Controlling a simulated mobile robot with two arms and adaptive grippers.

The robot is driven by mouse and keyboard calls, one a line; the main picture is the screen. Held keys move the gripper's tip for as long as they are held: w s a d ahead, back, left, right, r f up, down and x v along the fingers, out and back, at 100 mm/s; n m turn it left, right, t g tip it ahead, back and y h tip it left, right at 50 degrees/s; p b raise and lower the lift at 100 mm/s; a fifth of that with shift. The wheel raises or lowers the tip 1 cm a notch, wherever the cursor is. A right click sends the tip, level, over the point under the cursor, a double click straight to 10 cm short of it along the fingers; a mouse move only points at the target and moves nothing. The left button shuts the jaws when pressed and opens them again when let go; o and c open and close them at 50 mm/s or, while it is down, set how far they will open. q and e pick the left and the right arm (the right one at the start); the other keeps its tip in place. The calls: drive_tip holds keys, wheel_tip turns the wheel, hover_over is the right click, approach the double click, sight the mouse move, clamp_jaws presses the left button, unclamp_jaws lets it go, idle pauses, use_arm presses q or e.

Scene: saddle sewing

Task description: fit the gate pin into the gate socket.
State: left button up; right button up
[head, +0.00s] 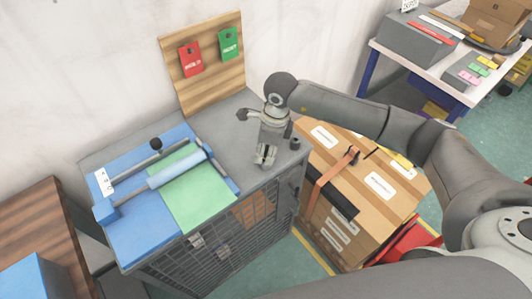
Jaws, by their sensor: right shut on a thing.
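My right gripper (264,162) points down over the front right part of the grey cabinet top (232,124). It is shut, but what it holds is hidden or too small to make out, so I cannot clearly see the gate pin. A small dark cylindrical piece (295,144) stands on the cabinet top near its right corner, just right of the gripper. I cannot tell whether it is the gate socket. The cabinet's mesh front (215,245) is below the gripper. My left gripper is not in view.
A blue board with a green sheet and roller (178,169) covers the cabinet's left side. A wooden board (205,82) with red and green tags stands behind. Strapped cardboard boxes (385,186) are close on the right. A wooden table (32,228) is at left.

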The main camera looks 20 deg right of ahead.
drive_tip(key=shift+c, duration=0.7)
drive_tip(key=shift+r, duration=0.15)
drive_tip(key=shift+r, duration=0.1)
drive_tip(key=shift+r+p, duration=1)
drive_tip(key=shift+r, duration=0.95)
drive_tip(key=shift+r, duration=0.15)
drive_tip(key=shift+r+p, duration=0.8)
drive_tip(key=shift+r, duration=1.15)
